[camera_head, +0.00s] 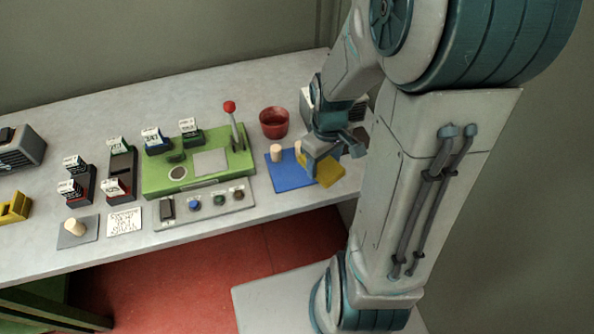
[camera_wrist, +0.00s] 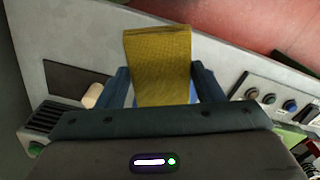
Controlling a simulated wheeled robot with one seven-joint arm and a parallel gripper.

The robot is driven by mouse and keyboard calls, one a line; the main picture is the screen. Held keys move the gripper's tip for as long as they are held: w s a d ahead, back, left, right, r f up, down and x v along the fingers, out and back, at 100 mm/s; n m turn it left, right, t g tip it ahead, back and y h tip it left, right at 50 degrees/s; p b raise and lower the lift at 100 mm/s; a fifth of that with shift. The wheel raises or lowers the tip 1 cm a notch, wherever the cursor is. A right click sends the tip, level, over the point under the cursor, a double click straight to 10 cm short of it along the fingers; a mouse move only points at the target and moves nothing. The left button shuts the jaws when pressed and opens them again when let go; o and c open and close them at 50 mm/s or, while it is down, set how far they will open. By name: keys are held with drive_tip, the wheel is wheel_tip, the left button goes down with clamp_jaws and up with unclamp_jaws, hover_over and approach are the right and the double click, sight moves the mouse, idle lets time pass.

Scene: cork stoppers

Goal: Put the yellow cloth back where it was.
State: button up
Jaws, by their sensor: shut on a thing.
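The yellow cloth (camera_head: 330,174) is in my gripper (camera_head: 316,166), over or beside the right part of a blue mat (camera_head: 288,180) near the table's right end. In the wrist view the cloth (camera_wrist: 158,55) stands out between the two fingers of my gripper (camera_wrist: 165,88), which are shut on it. I cannot tell whether the cloth touches the mat or table. Two pale cork stoppers, one of them the left cork (camera_head: 277,153), stand at the mat's back. The second is partly hidden by my gripper.
A red cup (camera_head: 274,123) stands behind the mat. Left of it is a green machine (camera_head: 160,178) with a red-knobbed lever (camera_head: 232,118), and a button panel (camera_head: 205,206) in front. A dark square (camera_wrist: 75,80) lies beside a cork (camera_wrist: 93,95) in the wrist view.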

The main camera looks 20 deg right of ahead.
drive_tip(key=b, duration=0.4)
hover_over(297, 176)
wheel_tip(297, 176, down, 5)
drive_tip(key=shift+r, duration=0.1)
wheel_tip(297, 176, down, 4)
drive_tip(key=shift+r+b, duration=0.15)
drive_tip(key=shift+b, duration=1.1)
drive_tip(key=o, duration=0.9)
drive_tip(key=shift+o, duration=0.2)
